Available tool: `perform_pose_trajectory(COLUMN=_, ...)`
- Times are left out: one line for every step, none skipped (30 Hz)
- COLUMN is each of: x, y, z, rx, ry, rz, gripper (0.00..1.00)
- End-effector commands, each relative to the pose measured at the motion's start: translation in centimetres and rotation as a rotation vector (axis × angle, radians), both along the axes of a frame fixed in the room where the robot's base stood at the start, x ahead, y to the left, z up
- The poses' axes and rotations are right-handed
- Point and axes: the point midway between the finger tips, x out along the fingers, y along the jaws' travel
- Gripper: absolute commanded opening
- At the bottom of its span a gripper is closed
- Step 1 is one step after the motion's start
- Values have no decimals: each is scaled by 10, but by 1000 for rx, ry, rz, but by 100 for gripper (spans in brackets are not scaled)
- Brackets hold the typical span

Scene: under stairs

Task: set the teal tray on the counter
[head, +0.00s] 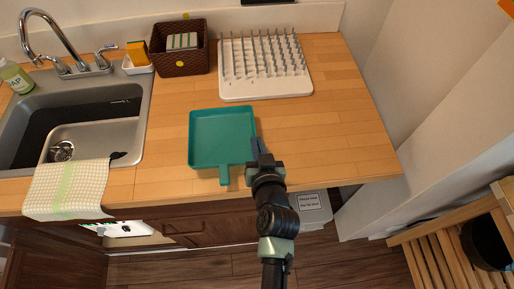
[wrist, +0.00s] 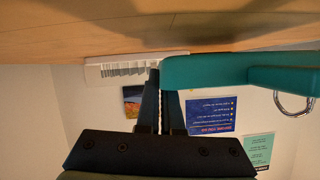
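The teal tray (head: 222,137) is a shallow square pan with a short handle at its near side, in the middle of the head view over the wooden counter (head: 342,128). My gripper (head: 259,147) is at the tray's right edge. In the wrist view, which looks upside down, the two dark fingers (wrist: 160,102) are close together at the end of the tray (wrist: 235,71), and appear shut on its rim. The tray looks level and appears a little apart from the counter surface (wrist: 110,30), though its underside is mostly hidden.
A white drying rack (head: 265,85) stands behind the tray, with a brown basket (head: 181,65) at its left. The sink (head: 75,125), with a checked towel (head: 68,188) over its front edge, lies left. Bare counter shows to the right.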

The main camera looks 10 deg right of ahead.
Motion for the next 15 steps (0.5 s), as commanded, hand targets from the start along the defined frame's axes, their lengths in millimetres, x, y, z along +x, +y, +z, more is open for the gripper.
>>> perform_pose_trajectory(x=0, y=0, z=-11, rx=2, ry=2, rz=0, gripper=0)
perform_pose_trajectory(x=0, y=0, z=-15, rx=2, ry=2, rz=0, gripper=0)
perform_pose_trajectory(x=0, y=0, z=-19, rx=1, ry=1, rz=1, gripper=0)
perform_pose_trajectory(x=0, y=0, z=-22, rx=1, ry=1, rz=1, gripper=0)
perform_pose_trajectory(x=0, y=0, z=-23, rx=1, ry=0, rz=1, gripper=0)
perform_pose_trajectory(x=0, y=0, z=-24, rx=1, ry=-1, rz=-1, gripper=0)
perform_pose_trajectory(x=1, y=0, z=-25, rx=1, ry=-1, rz=-1, gripper=0)
perform_pose_trajectory(x=1, y=0, z=-24, rx=0, ry=-2, rz=0, gripper=0)
perform_pose_trajectory(x=1, y=0, z=-24, rx=0, ry=-2, rz=0, gripper=0)
perform_pose_trajectory(x=1, y=0, z=-24, rx=0, ry=-2, rz=0, gripper=0)
perform_pose_trajectory(x=1, y=0, z=-24, rx=0, ry=-2, rz=0, gripper=0)
perform_pose_trajectory(x=1, y=0, z=-24, rx=0, ry=-1, rz=0, gripper=0)
perform_pose_trajectory(x=0, y=0, z=-24, rx=0, ry=-1, rz=0, gripper=0)
perform_pose_trajectory(x=0, y=0, z=-25, rx=0, ry=-1, rz=0, gripper=0)
perform_pose_trajectory(x=0, y=0, z=-26, rx=0, ry=-1, rz=0, gripper=0)
